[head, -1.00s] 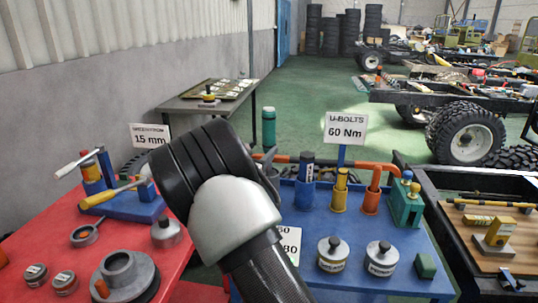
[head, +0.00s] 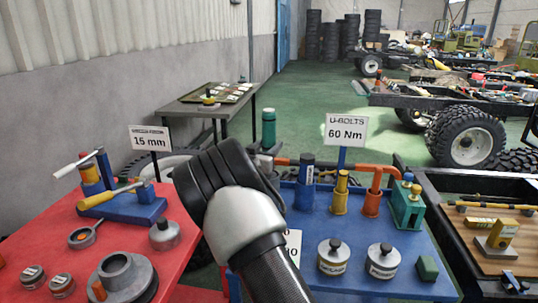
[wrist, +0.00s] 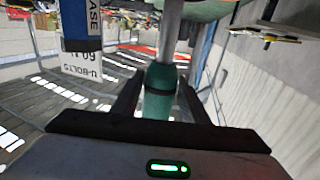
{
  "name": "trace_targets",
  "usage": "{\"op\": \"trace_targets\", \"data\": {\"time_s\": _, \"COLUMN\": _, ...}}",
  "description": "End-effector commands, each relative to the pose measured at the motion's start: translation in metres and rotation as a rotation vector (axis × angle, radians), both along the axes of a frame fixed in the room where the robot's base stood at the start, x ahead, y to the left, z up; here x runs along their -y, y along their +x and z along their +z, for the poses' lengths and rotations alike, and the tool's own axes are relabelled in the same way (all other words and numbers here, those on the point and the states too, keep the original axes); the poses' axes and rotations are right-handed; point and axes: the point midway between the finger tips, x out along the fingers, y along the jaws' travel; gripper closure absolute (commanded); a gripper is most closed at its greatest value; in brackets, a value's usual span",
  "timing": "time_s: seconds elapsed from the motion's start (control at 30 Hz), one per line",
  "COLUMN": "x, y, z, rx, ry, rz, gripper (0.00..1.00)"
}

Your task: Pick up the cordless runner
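A teal upright cylinder (head: 268,128) with a dark band stands behind the near tables, partly hidden by my arm. It looks like the cordless runner, though no label on it is readable. In the wrist view, where the picture is upside down, a teal cylinder (wrist: 161,92) on a pale shaft lies between the fingers of my gripper (wrist: 160,88). The fingers are apart on either side of it, with small gaps showing. Contact cannot be made out. In the head view my arm hides the gripper.
The blue table (head: 380,275) holds a blue cylinder (head: 305,182), a yellow tool (head: 341,192), an orange one (head: 373,192) and two lidded tins. The "U-BOLTS 60 Nm" sign (head: 346,131) stands close by. The red table (head: 190,215) is at left.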

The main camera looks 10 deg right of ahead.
Motion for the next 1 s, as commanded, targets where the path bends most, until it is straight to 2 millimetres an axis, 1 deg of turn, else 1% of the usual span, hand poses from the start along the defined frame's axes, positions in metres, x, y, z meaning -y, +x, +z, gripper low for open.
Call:
{"op": "trace_targets", "data": {"time_s": 0.03, "x": 0.0, "y": 0.0, "z": 0.0, "rx": 0.0, "ry": 0.0, "rz": 0.0, "gripper": 0.69}}
{"op": "trace_targets", "data": {"time_s": 0.17, "x": 0.0, "y": 0.0, "z": 0.0, "rx": 0.0, "ry": 0.0, "rz": 0.0, "gripper": 0.91}}
{"op": "trace_targets", "data": {"time_s": 0.2, "x": 0.0, "y": 0.0, "z": 0.0, "rx": 0.0, "ry": 0.0, "rz": 0.0, "gripper": 0.97}}
{"op": "trace_targets", "data": {"time_s": 0.23, "x": 0.0, "y": 0.0, "z": 0.0, "rx": 0.0, "ry": 0.0, "rz": 0.0, "gripper": 1.0}}
{"op": "trace_targets", "data": {"time_s": 0.3, "x": 0.0, "y": 0.0, "z": 0.0, "rx": 0.0, "ry": 0.0, "rz": 0.0, "gripper": 1.0}}
{"op": "trace_targets", "data": {"time_s": 0.33, "x": 0.0, "y": 0.0, "z": 0.004, "rx": 0.007, "ry": -0.002, "rz": -0.001, "gripper": 1.0}}
{"op": "trace_targets", "data": {"time_s": 0.57, "x": 0.0, "y": 0.0, "z": 0.005, "rx": 0.007, "ry": -0.001, "rz": -0.001, "gripper": 1.0}}
{"op": "trace_targets", "data": {"time_s": 0.67, "x": 0.0, "y": 0.0, "z": 0.012, "rx": 0.008, "ry": 0.0, "rz": -0.001, "gripper": 1.0}}
{"op": "trace_targets", "data": {"time_s": 0.77, "x": 0.0, "y": 0.0, "z": 0.027, "rx": 0.009, "ry": 0.001, "rz": -0.001, "gripper": 1.0}}
{"op": "trace_targets", "data": {"time_s": 0.87, "x": 0.0, "y": 0.0, "z": 0.048, "rx": 0.011, "ry": 0.002, "rz": -0.001, "gripper": 1.0}}
{"op": "trace_targets", "data": {"time_s": 1.0, "x": 0.001, "y": 0.0, "z": 0.085, "rx": 0.012, "ry": 0.002, "rz": -0.002, "gripper": 1.0}}
